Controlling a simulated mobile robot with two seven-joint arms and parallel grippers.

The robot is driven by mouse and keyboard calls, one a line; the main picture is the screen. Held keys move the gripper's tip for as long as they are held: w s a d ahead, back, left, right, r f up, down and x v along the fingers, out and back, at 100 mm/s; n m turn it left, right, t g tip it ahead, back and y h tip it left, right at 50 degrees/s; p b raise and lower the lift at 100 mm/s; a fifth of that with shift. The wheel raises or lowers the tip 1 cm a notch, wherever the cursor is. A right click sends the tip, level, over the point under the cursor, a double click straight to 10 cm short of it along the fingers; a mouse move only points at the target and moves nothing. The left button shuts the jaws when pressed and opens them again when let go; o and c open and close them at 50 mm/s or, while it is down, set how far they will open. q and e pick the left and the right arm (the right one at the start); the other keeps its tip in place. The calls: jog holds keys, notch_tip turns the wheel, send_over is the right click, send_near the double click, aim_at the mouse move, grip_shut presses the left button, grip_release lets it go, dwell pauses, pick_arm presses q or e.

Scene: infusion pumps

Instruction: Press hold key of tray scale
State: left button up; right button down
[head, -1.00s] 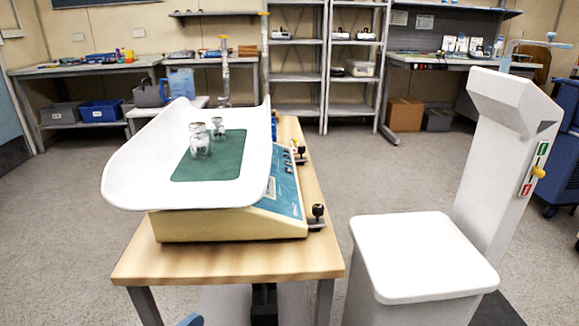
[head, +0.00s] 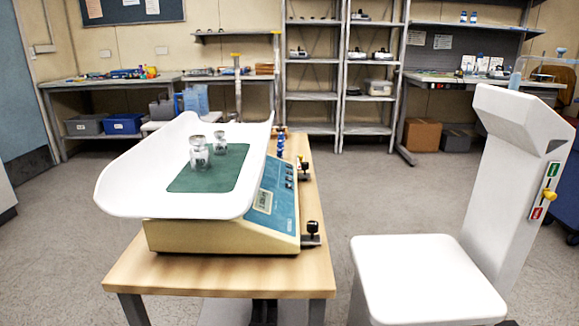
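The tray scale (head: 225,238) stands on a small wooden table (head: 190,281) in the middle left of the head view. It has a cream body and a white curved tray (head: 130,186) with a green mat (head: 228,177). Two small metal weights stand on the mat, a larger one (head: 199,157) and a smaller one (head: 220,146). The blue control panel (head: 272,208) faces right, with a small display (head: 265,200) and several dark keys (head: 289,175) along its far part. The key labels are too small to read. Neither of my grippers is in view.
A white chair-like unit (head: 425,275) with a tall column and a yellow knob (head: 549,195) stands at the right. A narrow strip of floor separates it from the table. Shelves (head: 340,62) and workbenches line the back wall. Black clamp knobs (head: 312,228) sit at the table's right edge.

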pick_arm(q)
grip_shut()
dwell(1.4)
